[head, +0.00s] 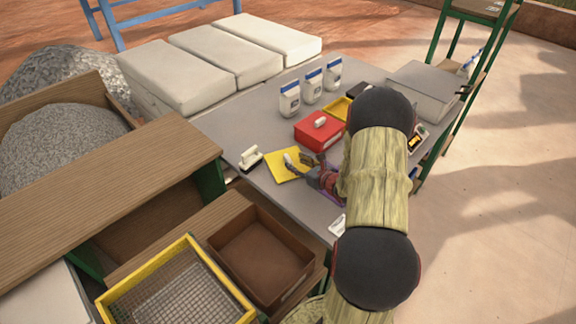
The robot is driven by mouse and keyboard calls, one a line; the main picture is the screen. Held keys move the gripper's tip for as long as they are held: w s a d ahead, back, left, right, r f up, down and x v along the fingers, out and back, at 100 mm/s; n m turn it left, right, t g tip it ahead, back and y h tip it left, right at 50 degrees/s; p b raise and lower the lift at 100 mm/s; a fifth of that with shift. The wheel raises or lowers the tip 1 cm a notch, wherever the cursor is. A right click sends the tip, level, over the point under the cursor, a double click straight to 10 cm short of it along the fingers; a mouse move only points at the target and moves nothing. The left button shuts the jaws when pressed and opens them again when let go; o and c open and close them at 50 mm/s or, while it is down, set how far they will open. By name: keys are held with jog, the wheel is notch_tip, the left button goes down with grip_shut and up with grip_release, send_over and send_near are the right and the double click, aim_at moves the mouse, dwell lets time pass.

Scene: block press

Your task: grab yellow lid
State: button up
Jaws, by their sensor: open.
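The yellow lid (278,172) lies flat on the grey table, left of my arm. My gripper (298,161) is open, with its fingers over or beside the lid's right part. A small pale piece shows by the fingertips; I cannot tell whether it is the lid's handle or part of a finger. I cannot tell whether the fingers touch the lid. My arm comes from the lower right and hides part of the table. A yellow box (335,109) stands behind the red box (312,134), partly hidden by my arm.
The red box has a white handle on top. Several white bottles (289,101) stand at the back of the table (240,121). A white-handled brush-like tool (250,158) lies left of the lid. A grey case (422,92) sits at the far right. A brown tray (262,255) and yellow-framed sieve (180,290) are in front.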

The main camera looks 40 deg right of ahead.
aim_at(289, 159)
jog(key=b+x, duration=0.1)
jog(key=x, duration=0.3)
jog(key=shift+w+a+f+b, duration=0.15)
jog(key=shift+w+f+b, duration=0.05)
jog(key=shift+w+b, duration=0.2)
jog(key=shift+c, duration=0.5)
grip_shut()
jog(key=shift+r, duration=0.1)
